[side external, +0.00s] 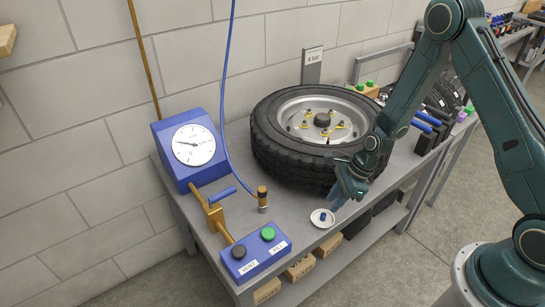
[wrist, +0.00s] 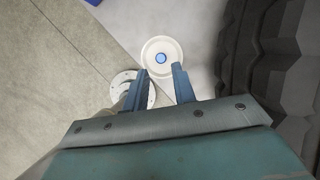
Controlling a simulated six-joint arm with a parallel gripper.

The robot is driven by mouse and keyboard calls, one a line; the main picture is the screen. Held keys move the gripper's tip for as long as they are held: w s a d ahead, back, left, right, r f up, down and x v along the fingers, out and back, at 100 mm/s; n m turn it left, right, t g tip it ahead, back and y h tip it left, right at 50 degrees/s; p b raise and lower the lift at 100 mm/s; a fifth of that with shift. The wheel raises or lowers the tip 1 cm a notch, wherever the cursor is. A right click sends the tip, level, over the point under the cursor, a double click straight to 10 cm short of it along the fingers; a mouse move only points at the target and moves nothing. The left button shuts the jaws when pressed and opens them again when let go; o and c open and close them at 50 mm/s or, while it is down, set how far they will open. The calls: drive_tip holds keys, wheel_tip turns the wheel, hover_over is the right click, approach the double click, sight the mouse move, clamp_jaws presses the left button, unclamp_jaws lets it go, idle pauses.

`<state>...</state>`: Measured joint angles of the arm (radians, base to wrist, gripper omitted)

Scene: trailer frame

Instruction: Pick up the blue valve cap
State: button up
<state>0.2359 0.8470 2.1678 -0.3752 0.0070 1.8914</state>
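The blue valve cap (side external: 323,216) sits in a small white round dish (side external: 316,223) near the front edge of the grey bench. In the wrist view the cap (wrist: 161,57) shows as a small blue disc inside the dish (wrist: 150,44). My gripper (side external: 337,200) is above and just beside the dish, pointing down. In the wrist view its two blue fingers (wrist: 161,72) are apart with nothing between them, and the cap lies just beyond their tips. How high the tips are above the cap is hard to tell.
A large tyre on its rim (side external: 268,135) lies on the bench behind the dish, close to my gripper. A blue button box (side external: 255,250), a brass-tipped blue hose (side external: 262,195) and a blue gauge (side external: 193,145) stand to the left. Bare bench lies left of the dish.

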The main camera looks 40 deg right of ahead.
sight(324, 214)
drive_tip(key=shift+w+a+f, duration=0.1)
drive_tip(key=shift+a+f, duration=0.05)
drive_tip(key=shift+f, duration=0.2)
drive_tip(key=shift+x, duration=2.45)
drive_tip(key=shift+c, duration=0.2)
clamp_jaws()
